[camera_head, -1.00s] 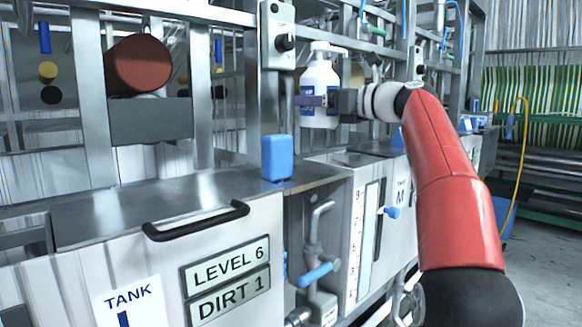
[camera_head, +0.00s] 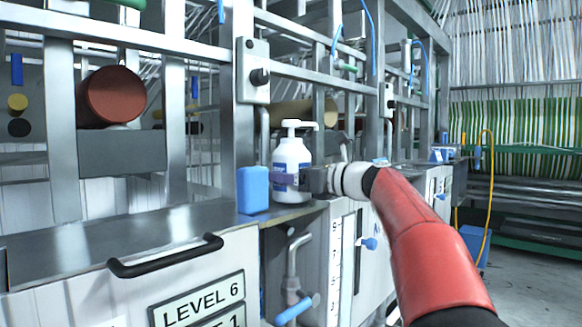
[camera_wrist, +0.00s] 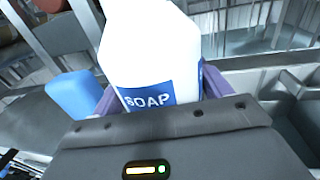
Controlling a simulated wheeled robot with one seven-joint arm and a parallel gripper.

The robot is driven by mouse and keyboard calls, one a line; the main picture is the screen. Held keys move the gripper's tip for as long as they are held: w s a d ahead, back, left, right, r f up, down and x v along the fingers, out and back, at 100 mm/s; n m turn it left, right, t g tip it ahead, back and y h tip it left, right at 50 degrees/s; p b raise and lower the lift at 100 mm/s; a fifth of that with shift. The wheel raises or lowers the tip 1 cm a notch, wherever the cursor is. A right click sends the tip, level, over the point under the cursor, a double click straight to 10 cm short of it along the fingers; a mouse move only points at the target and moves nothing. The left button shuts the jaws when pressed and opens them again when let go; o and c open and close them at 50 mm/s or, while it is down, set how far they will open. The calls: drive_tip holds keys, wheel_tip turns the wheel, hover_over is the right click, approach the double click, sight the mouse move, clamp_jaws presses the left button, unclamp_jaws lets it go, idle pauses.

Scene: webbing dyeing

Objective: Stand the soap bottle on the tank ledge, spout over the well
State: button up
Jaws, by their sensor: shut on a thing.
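The soap bottle (camera_head: 292,163) is white with a blue label and a white pump top, and it is upright. Its spout points right in the head view. My gripper (camera_head: 291,181) is shut around the bottle's lower body from the right. In the wrist view the bottle (camera_wrist: 150,50) stands between the purple fingers of my gripper (camera_wrist: 155,95), with its SOAP label facing the camera. The bottle's base is at the tank ledge (camera_head: 275,217), just right of the blue block; I cannot tell whether it touches. The well is not clearly seen.
The blue block (camera_head: 252,190) stands close to the bottle's left and shows in the wrist view (camera_wrist: 75,95). A control box (camera_head: 252,72) on a steel post is behind. A black handle (camera_head: 165,256) and a blue-handled valve (camera_head: 293,310) are at the front.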

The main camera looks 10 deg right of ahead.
drive_tip(key=shift+s+f, duration=0.1)
drive_tip(key=shift+s, duration=0.05)
drive_tip(key=shift+f, duration=0.1)
drive_tip(key=o, duration=1.9)
drive_tip(key=shift+f, duration=0.15)
drive_tip(key=shift+c, duration=0.2)
drive_tip(key=v, duration=1.2)
drive_tip(key=shift+b, duration=0.45)
